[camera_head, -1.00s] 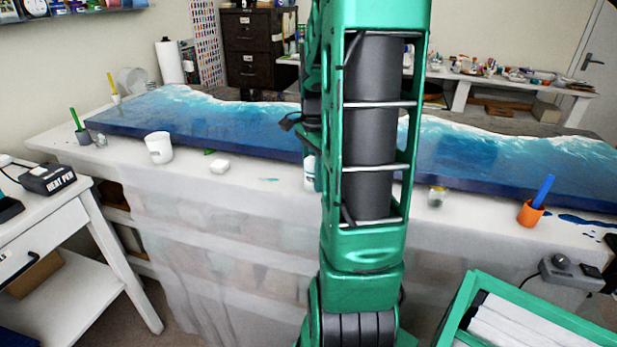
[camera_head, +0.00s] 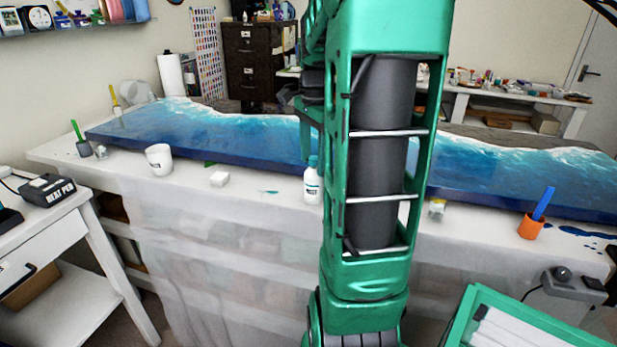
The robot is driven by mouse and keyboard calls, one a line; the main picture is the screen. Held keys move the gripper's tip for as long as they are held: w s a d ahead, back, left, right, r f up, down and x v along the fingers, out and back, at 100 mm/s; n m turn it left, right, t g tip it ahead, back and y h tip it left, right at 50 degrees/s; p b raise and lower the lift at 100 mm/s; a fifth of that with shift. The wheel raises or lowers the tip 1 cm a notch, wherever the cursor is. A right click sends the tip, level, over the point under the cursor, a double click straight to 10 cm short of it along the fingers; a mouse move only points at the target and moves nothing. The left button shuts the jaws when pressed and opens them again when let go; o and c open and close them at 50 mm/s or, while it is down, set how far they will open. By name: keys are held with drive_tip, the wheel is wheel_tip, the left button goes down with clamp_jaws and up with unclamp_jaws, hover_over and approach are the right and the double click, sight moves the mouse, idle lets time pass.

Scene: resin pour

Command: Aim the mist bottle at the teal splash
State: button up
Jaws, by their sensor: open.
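A small white bottle (camera_head: 313,184) with a pale top and a dark label stands upright on the front strip of the covered table, just left of my arm. It looks like the mist bottle; its nozzle direction is too small to tell. A small teal splash (camera_head: 269,192) lies flat on the white cover, left of the bottle. My gripper (camera_head: 304,128) is partly visible behind my green arm, above and beyond the bottle. It is open and apart from the bottle; most of it is hidden.
A blue wave panel (camera_head: 230,138) fills the table behind. A white cup (camera_head: 159,159), a white block (camera_head: 220,179), a small jar (camera_head: 437,209) and an orange cup (camera_head: 531,225) stand along the front. A green crate (camera_head: 478,300) is at lower right.

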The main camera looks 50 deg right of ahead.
wheel_tip(320, 180, up, 3)
drive_tip(key=shift+f, duration=0.2)
drive_tip(key=shift+s+a, duration=0.15)
drive_tip(key=shift+a, duration=0.2)
drive_tip(key=s+a+f+n, duration=0.4)
drive_tip(key=s+a+n, duration=0.2)
drive_tip(key=a+n, duration=0.2)
drive_tip(key=s+a+f+n, duration=0.4)
drive_tip(key=s+a+n, duration=0.3)
drive_tip(key=a+n, duration=0.1)
drive_tip(key=shift+s+a+f, duration=0.25)
drive_tip(key=shift+a+f, duration=0.15)
